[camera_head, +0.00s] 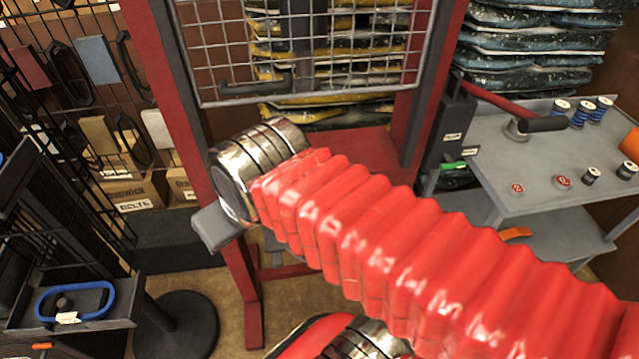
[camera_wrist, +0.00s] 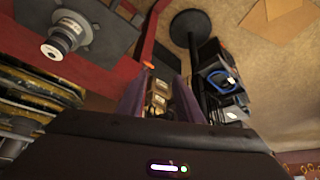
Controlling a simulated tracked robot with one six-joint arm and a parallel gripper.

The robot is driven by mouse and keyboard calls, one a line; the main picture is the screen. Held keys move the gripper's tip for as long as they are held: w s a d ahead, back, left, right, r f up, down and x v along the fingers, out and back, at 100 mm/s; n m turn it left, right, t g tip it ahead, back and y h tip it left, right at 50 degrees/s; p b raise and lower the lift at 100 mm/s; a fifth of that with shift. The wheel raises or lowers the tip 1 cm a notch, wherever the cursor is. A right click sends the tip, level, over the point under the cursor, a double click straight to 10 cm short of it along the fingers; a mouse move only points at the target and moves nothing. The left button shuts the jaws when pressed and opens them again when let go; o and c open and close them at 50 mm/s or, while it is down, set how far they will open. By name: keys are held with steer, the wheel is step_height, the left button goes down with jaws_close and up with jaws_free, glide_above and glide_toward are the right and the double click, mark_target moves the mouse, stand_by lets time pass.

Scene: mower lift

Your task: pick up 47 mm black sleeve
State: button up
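Two small dark sleeves with pale tops stand on the grey cart at the right of the head view, one nearer the middle (camera_head: 591,175) and one farther right (camera_head: 627,170). I cannot read their sizes, so I cannot tell which is the 47 mm black sleeve. My gripper (camera_head: 217,226) is far to the left of them, beside the red lift frame, with my red-sleeved arm stretched across the view. In the wrist view, the two fingers of my gripper (camera_wrist: 160,98) stand apart, with only background showing between them.
A tray with a blue ring (camera_head: 75,300) is at lower left. A silver spindle (camera_wrist: 65,38) shows in the wrist view.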

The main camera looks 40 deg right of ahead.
steer(key=shift+o, duration=1.4)
steer(key=shift+w+d+r, duration=0.15)
steer(key=shift+d+r, duration=0.05)
steer(key=shift+d, duration=0.1)
steer(key=shift+o, duration=1.1)
steer(key=w+d+r+m+g+h, duration=0.1)
steer(key=w+d+r+m+g, duration=0.1)
steer(key=d, duration=0.8)
steer(key=shift+w+d+r+m+g, duration=0.15)
steer(key=shift+w+r+m+g, duration=0.15)
steer(key=shift+w+r, duration=0.2)
steer(key=d+r+m+g, duration=0.1)
steer(key=d+m, duration=0.1)
steer(key=d, duration=0.9)
steer(key=shift+s+d+r+g, duration=0.15)
steer(key=shift+s+r+g, duration=0.15)
steer(key=shift+s+g, duration=0.15)
steer(key=shift+f, duration=0.15)
steer(key=f, duration=0.5)
steer(key=w+f, duration=0.1)
steer(key=f, duration=0.2)
steer(key=shift+d+f, duration=0.15)
steer(key=shift+d, duration=0.05)
steer(key=shift+w+f, duration=0.2)
steer(key=shift+f, duration=1.1)
steer(key=shift+w+f, duration=0.15)
steer(key=shift+f, duration=1.15)
